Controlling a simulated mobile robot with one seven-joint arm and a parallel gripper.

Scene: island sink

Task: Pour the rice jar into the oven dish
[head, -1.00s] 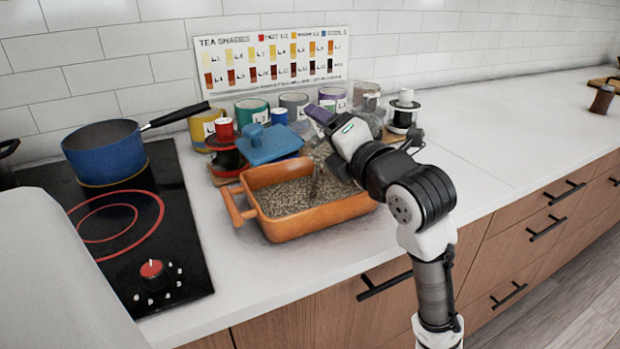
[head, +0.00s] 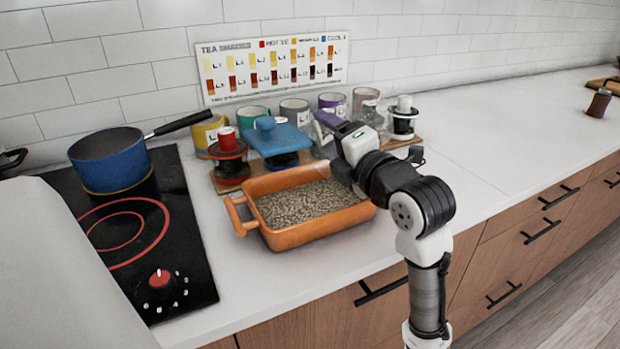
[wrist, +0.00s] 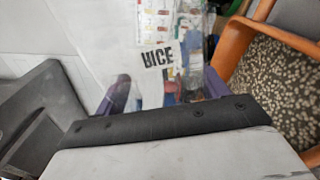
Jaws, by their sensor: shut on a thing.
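The orange oven dish (head: 315,232) stands on the white counter right of the cooktop. A layer of speckled brown-grey grain (head: 305,202) covers its floor. My gripper (head: 326,124) is above the dish's back right side. In the wrist view my gripper (wrist: 165,98) is shut on the clear rice jar (wrist: 160,30), between purple fingers. The jar has a white "RICE" label and looks empty where I see through it. The dish (wrist: 240,50) shows at right in that view, with the grain (wrist: 275,80) inside. In the head view my arm hides much of the jar.
A blue pot (head: 110,162) sits on the black cooktop (head: 150,240). Behind the dish are several colored canisters, a red-topped grinder (head: 228,150) and a blue-lidded container (head: 278,138) on a wooden board (head: 230,182). The counter to the right (head: 480,140) is clear.

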